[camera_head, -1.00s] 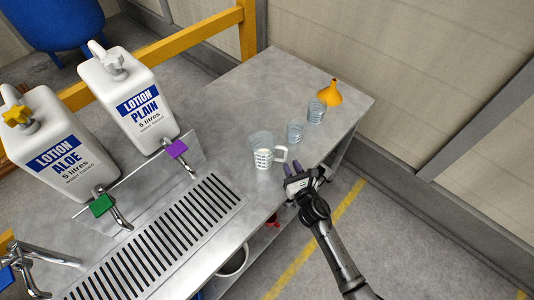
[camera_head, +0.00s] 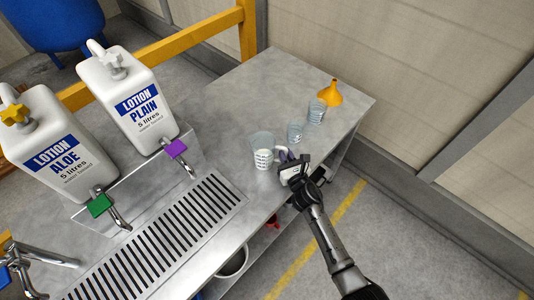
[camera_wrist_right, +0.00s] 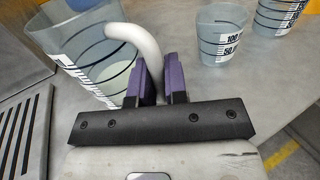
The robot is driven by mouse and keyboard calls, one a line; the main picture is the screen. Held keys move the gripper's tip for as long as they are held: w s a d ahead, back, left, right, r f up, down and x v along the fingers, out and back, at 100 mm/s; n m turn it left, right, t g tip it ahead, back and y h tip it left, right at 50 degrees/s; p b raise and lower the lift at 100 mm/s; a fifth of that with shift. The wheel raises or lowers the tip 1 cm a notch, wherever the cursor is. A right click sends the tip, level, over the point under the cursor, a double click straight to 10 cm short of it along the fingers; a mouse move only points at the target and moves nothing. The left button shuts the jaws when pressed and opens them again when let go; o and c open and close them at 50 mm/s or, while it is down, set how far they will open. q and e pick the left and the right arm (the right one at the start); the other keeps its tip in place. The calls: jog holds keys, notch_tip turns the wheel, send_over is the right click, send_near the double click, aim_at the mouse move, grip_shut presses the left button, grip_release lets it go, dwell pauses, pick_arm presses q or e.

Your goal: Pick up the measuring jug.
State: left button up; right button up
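The measuring jug (camera_head: 263,150) is a clear, greyish vessel with a white label and a white handle, upright on the steel bench right of the drain grate. In the right wrist view the jug (camera_wrist_right: 82,52) is at the upper left, and its white handle (camera_wrist_right: 138,42) curves toward my fingers. My right gripper (camera_head: 286,156) is at the handle side of the jug. My left gripper is not in view.
Two clear graduated beakers (camera_head: 296,131) (camera_head: 317,110) and an orange funnel (camera_head: 330,93) stand farther back on the bench (camera_head: 290,75). Two white lotion containers (camera_head: 131,98) (camera_head: 52,143) stand at the left, with taps above the slotted drain grate (camera_head: 160,240).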

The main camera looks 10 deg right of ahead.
aim_at(287, 148)
grip_shut()
jog(key=shift+r, duration=0.2)
jog(key=shift+r+p, duration=0.65)
jog(key=shift+r, duration=0.5)
jog(key=shift+r+p, duration=0.45)
jog(key=shift+r, duration=0.45)
jog(key=s+d+r+p, duration=0.3)
jog(key=s+r, duration=0.3)
jog(key=s, duration=0.5)
jog(key=shift+d+r+p, duration=0.15)
jog(key=shift+r+p, duration=0.1)
jog(key=shift+p, duration=0.3)
jog(key=shift+s, duration=0.1)
